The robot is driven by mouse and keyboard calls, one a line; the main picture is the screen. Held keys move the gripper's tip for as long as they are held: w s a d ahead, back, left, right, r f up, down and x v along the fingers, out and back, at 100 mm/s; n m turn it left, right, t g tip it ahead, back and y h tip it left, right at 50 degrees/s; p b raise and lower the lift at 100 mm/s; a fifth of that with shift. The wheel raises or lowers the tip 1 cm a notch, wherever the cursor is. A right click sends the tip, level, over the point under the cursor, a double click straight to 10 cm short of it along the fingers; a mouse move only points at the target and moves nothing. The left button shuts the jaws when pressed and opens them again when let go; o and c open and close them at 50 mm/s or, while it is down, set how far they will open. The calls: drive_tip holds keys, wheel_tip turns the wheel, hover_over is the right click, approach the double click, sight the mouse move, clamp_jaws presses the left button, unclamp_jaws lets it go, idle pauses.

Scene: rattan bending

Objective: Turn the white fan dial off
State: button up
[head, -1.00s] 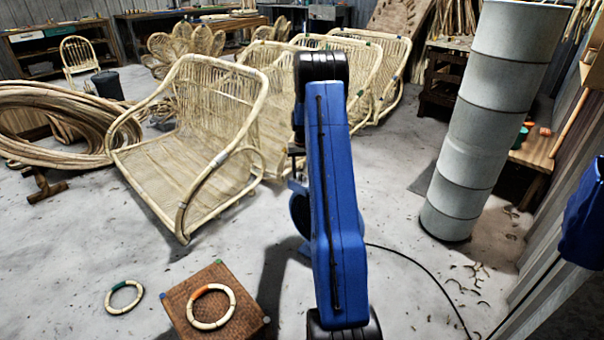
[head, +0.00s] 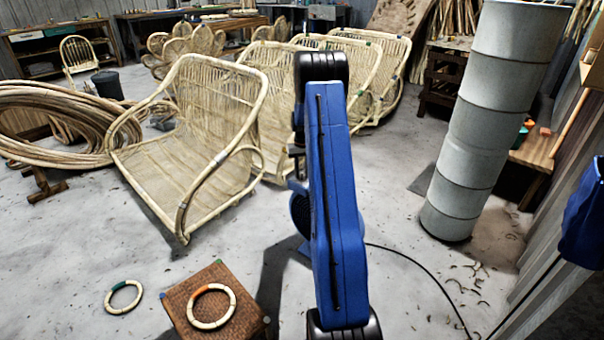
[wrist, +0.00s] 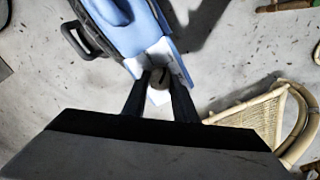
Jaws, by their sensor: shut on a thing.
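A blue fan (head: 299,212) stands on the floor behind my blue arm, which hides most of it in the head view. In the wrist view its light blue body (wrist: 125,18) is at the top, with a pale base part (wrist: 160,52) below. My gripper (wrist: 160,84) reaches to that part with its two dark fingers shut on a small dark, rounded knob, seemingly the dial (wrist: 158,77). The knob is mostly hidden between the fingertips, and its setting cannot be read. I see no clearly white dial.
Rattan chairs (head: 200,140) stand left of and behind the arm. A tall grey column (head: 470,130) is at the right. A black cable (head: 425,275) crosses the floor. A woven stool (head: 190,290) with a rattan ring (head: 232,305) is at front left.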

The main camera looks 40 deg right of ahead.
drive_tip(key=n, duration=1)
drive_tip(key=shift+n, duration=0.4)
idle(0.4)
drive_tip(key=o, duration=1)
drive_tip(key=shift+o, duration=0.2)
wheel_tip(320, 180, up, 17)
drive_tip(key=shift+r, duration=0.2)
